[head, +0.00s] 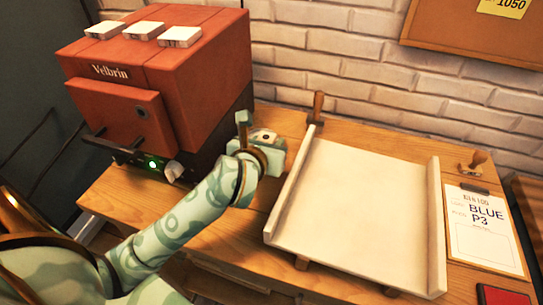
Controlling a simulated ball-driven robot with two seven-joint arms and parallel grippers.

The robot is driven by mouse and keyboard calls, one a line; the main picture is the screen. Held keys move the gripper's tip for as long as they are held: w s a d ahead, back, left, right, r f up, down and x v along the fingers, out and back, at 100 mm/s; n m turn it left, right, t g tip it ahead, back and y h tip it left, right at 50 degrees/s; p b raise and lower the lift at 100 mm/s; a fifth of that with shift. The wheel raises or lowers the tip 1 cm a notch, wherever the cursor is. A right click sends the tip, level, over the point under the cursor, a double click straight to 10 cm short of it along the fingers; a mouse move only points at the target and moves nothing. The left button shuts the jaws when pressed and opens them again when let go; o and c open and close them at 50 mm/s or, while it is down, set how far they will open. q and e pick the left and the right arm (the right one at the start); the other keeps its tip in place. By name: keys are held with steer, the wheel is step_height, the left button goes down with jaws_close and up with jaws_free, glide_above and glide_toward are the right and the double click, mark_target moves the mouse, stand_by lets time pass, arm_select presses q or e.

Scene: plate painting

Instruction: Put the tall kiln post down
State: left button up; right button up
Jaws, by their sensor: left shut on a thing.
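My left gripper (256,143) is over the wooden bench, between the red kiln and the pale tray. It is shut on the tall kiln post (265,136), a pale piece with a dark spot on its upper face. The gripper hides most of the post, so I cannot tell its full length or whether its foot touches the bench. My right gripper is not in view.
The red kiln (200,75) with several white blocks on top stands at the left. The pale walled tray (362,205) fills the bench's middle. A brown upright handle (316,107), a stamp (474,161) and a clipboard (484,235) are nearby. Bare bench (283,118) shows behind the gripper.

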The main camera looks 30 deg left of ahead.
arm_select(q)
steer(key=f+b, duration=0.1)
steer(key=f, duration=0.1)
steer(key=f+b, duration=0.1)
steer(key=f, duration=0.1)
steer(key=shift+w+a+f, duration=0.1)
steer(key=shift+w+a, duration=0.05)
steer(key=shift+w, duration=0.25)
steer(key=o, duration=1.1)
